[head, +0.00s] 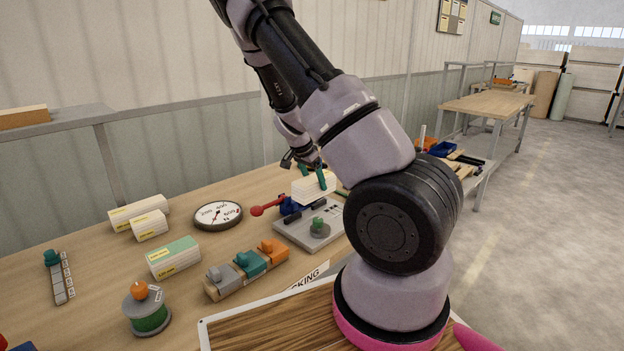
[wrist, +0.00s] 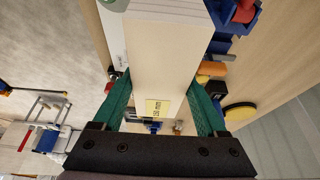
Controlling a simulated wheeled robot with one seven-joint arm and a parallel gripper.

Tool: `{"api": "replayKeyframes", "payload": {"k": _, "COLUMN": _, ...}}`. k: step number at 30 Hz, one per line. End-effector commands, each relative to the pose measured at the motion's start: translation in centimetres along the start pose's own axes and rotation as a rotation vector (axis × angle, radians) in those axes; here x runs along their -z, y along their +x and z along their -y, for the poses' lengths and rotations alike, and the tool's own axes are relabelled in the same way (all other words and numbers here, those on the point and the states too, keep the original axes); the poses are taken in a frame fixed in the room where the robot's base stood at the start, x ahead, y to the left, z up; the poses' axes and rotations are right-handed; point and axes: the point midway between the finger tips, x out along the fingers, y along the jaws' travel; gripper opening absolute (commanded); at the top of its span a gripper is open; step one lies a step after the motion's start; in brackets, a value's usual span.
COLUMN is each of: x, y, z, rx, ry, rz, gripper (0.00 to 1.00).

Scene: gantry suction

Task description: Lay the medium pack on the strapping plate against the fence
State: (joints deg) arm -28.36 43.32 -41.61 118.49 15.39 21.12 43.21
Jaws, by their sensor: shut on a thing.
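My gripper (head: 314,180), with green fingers, is shut on a cream pack (head: 303,190) in the head view. In the wrist view the pack (wrist: 168,50) lies between both fingers and bears a yellow label whose small print looks like "150 mm". The pack appears above the grey strapping plate (head: 292,234); whether it touches anything there is unclear. The plate carries a blue part with a red-ended lever (head: 266,206) and a green knob (head: 318,225). The fence cannot be made out clearly behind the pack and my arm.
Left on the bench lie a long cream pack (head: 139,212), a short one (head: 149,226) and a green-topped one (head: 174,260). A round dial (head: 217,215), a row of coloured blocks (head: 246,268) and a green spool (head: 147,314) stand nearby. My arm hides the plate's right side.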

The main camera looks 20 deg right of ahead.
Motion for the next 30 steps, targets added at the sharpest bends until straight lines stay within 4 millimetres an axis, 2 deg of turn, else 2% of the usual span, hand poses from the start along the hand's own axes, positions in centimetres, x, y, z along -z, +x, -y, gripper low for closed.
{"api": "replayKeyframes", "payload": {"k": 10, "x": -0.2, "y": 0.3, "z": 0.0, "rx": 0.0, "ry": -0.001, "rz": -0.002, "gripper": 0.0}}
{"api": "replayKeyframes", "payload": {"k": 24, "x": -1.7, "y": 4.1, "z": 0.0, "rx": 0.0, "ry": -0.001, "rz": -0.002, "gripper": 0.0}}
{"api": "replayKeyframes", "payload": {"k": 30, "x": -2.1, "y": 5.1, "z": 0.0, "rx": 0.001, "ry": -0.002, "rz": -0.002, "gripper": 0.0}}
